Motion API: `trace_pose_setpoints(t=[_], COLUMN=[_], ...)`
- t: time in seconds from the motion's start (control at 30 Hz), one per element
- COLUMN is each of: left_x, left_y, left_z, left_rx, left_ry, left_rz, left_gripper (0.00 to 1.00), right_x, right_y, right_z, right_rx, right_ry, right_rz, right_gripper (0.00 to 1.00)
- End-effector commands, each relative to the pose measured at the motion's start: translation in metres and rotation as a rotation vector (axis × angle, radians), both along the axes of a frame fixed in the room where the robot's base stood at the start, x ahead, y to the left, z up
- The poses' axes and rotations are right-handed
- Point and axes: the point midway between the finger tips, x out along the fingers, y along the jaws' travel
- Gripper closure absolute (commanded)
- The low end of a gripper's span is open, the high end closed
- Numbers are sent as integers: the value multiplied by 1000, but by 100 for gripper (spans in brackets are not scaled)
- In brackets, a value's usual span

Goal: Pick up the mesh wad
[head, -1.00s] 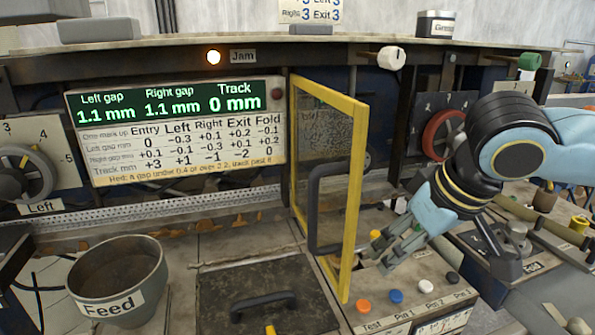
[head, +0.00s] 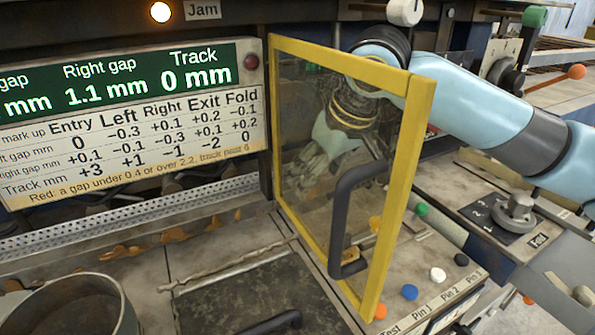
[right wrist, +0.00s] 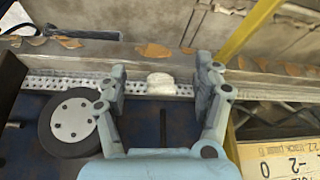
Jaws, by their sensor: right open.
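A small whitish lump, which looks like the mesh wad (right wrist: 160,83), sits at the perforated strip in the right wrist view. My right gripper (right wrist: 160,78) is open, with one finger on each side of the lump; I cannot tell whether either touches it. In the head view my right gripper (head: 303,168) shows dimly through the see-through panel of the yellow-framed door (head: 408,190), reaching in behind it. The wad cannot be made out in the head view. My left gripper is not in view.
The open door with its dark handle (head: 343,215) stands in front of my right gripper. A dark wheel (right wrist: 72,122) lies beside one finger. The perforated strip (head: 130,215) runs along the back. Coloured buttons (head: 409,292) and a bowl (head: 65,310) are in front.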

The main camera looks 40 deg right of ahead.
Motion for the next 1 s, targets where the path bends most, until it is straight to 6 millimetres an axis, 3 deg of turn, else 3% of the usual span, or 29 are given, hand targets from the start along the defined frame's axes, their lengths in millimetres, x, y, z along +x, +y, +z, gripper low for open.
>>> trace_pose_setpoints(t=[0.2, 0.37, 0.5, 0.7, 1.0], left_x=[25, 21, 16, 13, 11], left_y=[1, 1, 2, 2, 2], left_z=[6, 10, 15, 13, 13], left_rx=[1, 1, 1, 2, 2], left_ry=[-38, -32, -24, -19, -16], left_rz=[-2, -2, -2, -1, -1], left_gripper=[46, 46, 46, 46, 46], right_x=[25, 50, 51, 52, 51], right_y=[-1, -4, -5, -5, -5], right_z=[2, 2, -10, -12, -11], right_rx=[6, 5, 1, -1, 0], right_ry=[-2, 0, 5, 4, 4], right_rz=[-3, 0, 2, 3, 2], right_gripper=[32, 32, 32, 32, 71])
